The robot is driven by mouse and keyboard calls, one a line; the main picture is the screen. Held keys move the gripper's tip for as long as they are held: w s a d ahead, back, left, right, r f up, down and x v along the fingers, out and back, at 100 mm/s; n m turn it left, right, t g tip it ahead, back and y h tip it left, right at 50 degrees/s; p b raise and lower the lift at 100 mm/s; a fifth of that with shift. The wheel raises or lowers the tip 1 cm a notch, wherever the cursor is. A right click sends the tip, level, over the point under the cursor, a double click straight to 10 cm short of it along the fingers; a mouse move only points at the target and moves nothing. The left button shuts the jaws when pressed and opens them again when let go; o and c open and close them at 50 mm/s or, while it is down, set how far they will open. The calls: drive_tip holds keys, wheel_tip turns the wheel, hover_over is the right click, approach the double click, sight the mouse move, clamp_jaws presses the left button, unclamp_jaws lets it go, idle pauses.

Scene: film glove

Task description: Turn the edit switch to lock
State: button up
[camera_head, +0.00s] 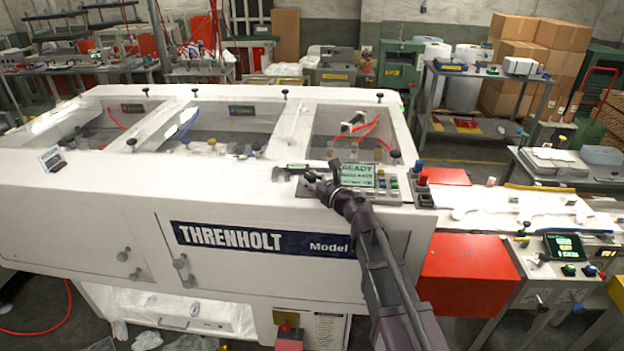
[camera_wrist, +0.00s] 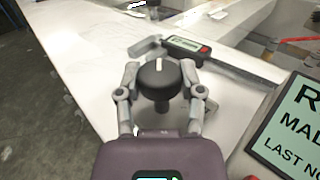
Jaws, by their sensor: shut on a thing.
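A round black knob (camera_wrist: 158,80) with a white pointer line, which I take to be the edit switch, stands on the white machine top in the wrist view. Its line points nearly straight to the top of the picture. My gripper (camera_wrist: 160,70) has one grey finger on each side of the knob and is shut on it. In the head view my gripper (camera_head: 318,182) is at the machine's control panel, left of the screen, and hides the knob. No lock label can be read in either view.
A digital caliper (camera_wrist: 188,46) lies just beyond the knob. A lit screen (camera_head: 357,175) reading READY is to the right, with coloured buttons (camera_head: 394,184) beside it. Open bays lie behind.

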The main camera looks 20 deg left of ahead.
drive_tip(key=shift+w, duration=0.1)
idle(0.3)
drive_tip(key=o, duration=1.2)
drive_tip(key=shift+c, duration=0.2)
drive_tip(key=shift+d, duration=0.1)
drive_tip(key=shift+s+d, duration=0.3)
drive_tip(key=shift+s, duration=0.05)
drive_tip(key=v, duration=1.1)
drive_tip(key=shift+d+f, duration=0.1)
